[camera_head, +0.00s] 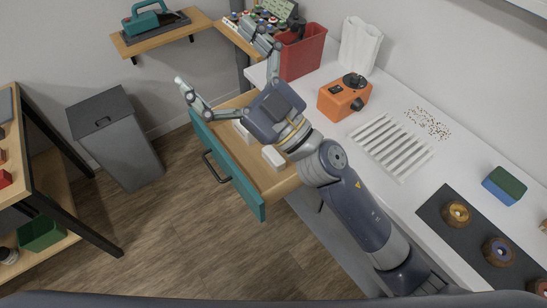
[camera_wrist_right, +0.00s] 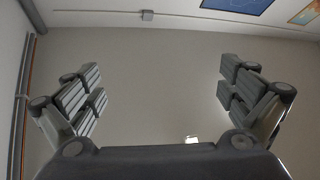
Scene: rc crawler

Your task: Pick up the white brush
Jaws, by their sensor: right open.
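My right gripper (camera_head: 224,64) is open and empty, raised above the far end of the open teal-fronted drawer (camera_head: 228,163). Its fingers point away toward the back wall. In the right wrist view the two fingers (camera_wrist_right: 162,85) are spread wide, with only wall and ceiling beyond. A small white item (camera_head: 273,156) lies in the drawer beside my right arm. Another pale item (camera_head: 243,131) lies further back, partly hidden by the gripper body. I cannot tell which of them is the white brush. My left gripper is not in view.
The white counter holds a red bin (camera_head: 303,52), an orange device (camera_head: 345,97), a white slatted rack (camera_head: 391,146) and a blue-green sponge (camera_head: 504,186). A grey trash bin (camera_head: 117,140) stands left of the drawer. Floor between them is clear.

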